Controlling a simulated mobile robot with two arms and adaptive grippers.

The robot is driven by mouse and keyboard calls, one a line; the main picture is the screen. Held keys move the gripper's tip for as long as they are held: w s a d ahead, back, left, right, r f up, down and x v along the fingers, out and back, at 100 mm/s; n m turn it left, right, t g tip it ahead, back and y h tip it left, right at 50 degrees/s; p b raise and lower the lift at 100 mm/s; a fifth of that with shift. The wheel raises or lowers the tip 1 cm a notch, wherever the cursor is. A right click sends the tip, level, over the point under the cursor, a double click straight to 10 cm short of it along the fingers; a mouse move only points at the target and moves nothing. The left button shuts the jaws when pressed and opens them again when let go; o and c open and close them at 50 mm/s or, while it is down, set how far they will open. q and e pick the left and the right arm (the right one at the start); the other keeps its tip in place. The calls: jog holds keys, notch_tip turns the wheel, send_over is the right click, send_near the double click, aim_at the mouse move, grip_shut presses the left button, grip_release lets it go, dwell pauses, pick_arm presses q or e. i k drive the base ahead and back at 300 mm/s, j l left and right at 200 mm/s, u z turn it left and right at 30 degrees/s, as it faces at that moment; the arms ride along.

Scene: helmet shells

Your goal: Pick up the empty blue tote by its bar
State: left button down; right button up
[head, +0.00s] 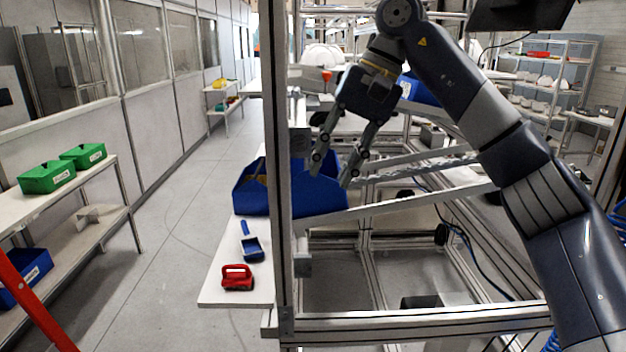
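A blue tote (315,203) sits at the far end of the white table, at the left end of the sloped metal rails. An upright metal post crosses in front of it. A tan patch shows inside its left part, and I cannot make out its bar clearly. My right gripper (332,173) reaches down from above, fingers spread apart with nothing between them. Its fingertips overlap the tote's right part in the picture; I cannot tell if they touch it. Another blue tote (420,90) is farther back, partly behind my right arm. My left gripper is out of view.
The upright metal post (275,110) stands close to the tote. A blue scoop-like item (251,247) and a red-handled item (237,278) lie on the white table (222,292). Green bins (46,177) stand on a left shelf. The aisle floor (180,220) is clear.

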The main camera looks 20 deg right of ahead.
aim_at(311, 197)
jog(key=i+l, duration=0.25)
jog(key=i, duration=0.3)
jog(key=i+l, duration=0.2)
jog(key=i, duration=0.3)
